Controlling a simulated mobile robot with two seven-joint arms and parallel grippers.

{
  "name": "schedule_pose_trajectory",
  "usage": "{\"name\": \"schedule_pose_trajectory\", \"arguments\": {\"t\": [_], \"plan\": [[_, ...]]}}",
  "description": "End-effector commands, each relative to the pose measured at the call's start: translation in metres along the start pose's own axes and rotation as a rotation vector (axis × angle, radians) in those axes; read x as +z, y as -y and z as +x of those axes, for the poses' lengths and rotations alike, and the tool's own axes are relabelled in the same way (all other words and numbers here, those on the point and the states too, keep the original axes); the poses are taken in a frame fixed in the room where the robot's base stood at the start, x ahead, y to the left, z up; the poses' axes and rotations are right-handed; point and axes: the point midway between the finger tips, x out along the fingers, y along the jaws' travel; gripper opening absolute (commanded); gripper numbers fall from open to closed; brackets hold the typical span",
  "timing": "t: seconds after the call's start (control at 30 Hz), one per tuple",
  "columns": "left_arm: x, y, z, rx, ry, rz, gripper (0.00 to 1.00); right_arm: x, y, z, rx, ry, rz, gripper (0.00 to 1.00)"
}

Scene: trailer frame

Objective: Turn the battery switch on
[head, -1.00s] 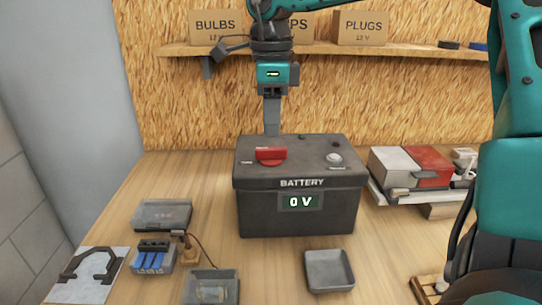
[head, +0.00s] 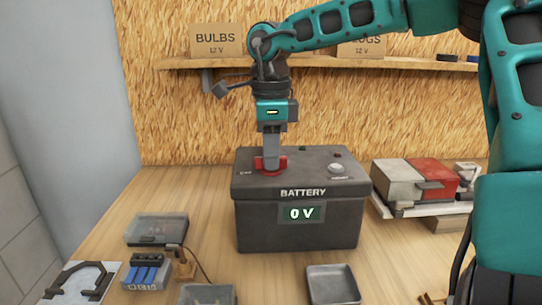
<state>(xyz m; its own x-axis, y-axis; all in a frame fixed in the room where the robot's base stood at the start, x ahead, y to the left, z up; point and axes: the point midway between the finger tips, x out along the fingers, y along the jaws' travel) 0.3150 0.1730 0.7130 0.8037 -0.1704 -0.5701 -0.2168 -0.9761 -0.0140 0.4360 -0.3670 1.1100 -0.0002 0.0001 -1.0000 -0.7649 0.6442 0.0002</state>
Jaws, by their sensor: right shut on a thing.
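The dark grey battery box (head: 255,225) stands on the bench, and its display (head: 300,213) reads 0 V. The red switch (head: 282,163) sits on the left part of its top. My right gripper (head: 271,165) points straight down over the switch and is shut on it, covering its middle; only red parts to the sides and below show. A round light-coloured knob (head: 337,168) sits on the right of the box top. My left gripper is not in view.
At the left front are a lidded grey case (head: 157,230), a block with blue parts (head: 147,272) and a white plate with a dark handle (head: 78,284). An empty grey tray (head: 333,286) lies in front of the battery. A red and white unit (head: 398,180) stands right.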

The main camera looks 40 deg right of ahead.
Motion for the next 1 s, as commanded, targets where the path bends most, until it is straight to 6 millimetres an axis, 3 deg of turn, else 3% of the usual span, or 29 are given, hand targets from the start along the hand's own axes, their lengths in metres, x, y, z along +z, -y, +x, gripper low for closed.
{"name": "schedule_pose_trajectory", "arguments": {"t": [0.4, 0.73, 1.0], "plan": [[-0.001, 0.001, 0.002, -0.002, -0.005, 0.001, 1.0, 0.0, 0.0, 0.0, -0.001, 0.0, 0.015, 0.0], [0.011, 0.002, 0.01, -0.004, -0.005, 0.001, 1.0, 0.0, 0.0, 0.001, -0.001, -0.001, 0.395, 0.0], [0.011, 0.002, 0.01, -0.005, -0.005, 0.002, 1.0, 0.0, 0.0, 0.0, 0.0, 0.0, 0.457, 0.0]]}}
